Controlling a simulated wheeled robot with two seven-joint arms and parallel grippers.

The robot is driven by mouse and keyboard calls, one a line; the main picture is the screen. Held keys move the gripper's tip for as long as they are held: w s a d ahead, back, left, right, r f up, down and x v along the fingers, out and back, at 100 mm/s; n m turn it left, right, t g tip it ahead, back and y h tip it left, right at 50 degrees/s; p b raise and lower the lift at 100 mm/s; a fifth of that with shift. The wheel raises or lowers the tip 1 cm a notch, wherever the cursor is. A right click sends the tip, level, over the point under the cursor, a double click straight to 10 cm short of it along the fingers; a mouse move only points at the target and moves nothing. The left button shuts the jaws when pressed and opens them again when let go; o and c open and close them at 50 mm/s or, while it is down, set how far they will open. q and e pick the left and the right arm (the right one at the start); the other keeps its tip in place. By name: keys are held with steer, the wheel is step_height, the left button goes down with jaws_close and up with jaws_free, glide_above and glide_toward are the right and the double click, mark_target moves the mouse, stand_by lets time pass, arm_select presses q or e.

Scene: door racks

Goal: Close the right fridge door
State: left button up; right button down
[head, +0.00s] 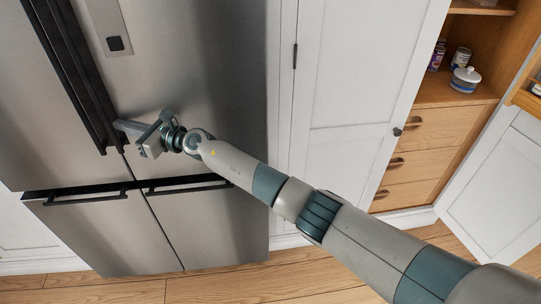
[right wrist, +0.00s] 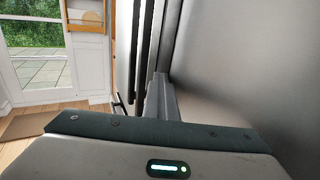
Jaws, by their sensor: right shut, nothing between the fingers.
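The right fridge door (head: 200,70) is the tall steel panel at the upper middle of the head view. It looks flush, or nearly so, with the left fridge door (head: 25,110); I cannot tell if a small gap remains. Two long dark handles (head: 75,75) run side by side along the seam. My right gripper (head: 128,128) is shut and empty, close to the door front beside the lower end of the handles. In the right wrist view its fingers (right wrist: 160,100) lie along the steel surface (right wrist: 245,50). Contact is unclear. My left gripper is out of view.
Lower steel drawers with dark bar handles (head: 190,188) sit below the doors. A white cabinet door (head: 365,80) stands right of the fridge. Further right are wooden drawers (head: 425,145), a shelf with jars, and an open white door (head: 500,185). Wooden floor (head: 240,290) is clear in front.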

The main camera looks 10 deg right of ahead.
steer(key=shift+d+r, duration=0.15)
steer(key=shift+r, duration=0.05)
steer(key=p+v, duration=0.4)
steer(key=v, duration=1.3)
steer(key=shift+s+f, duration=0.15)
steer(key=shift+f, duration=0.05)
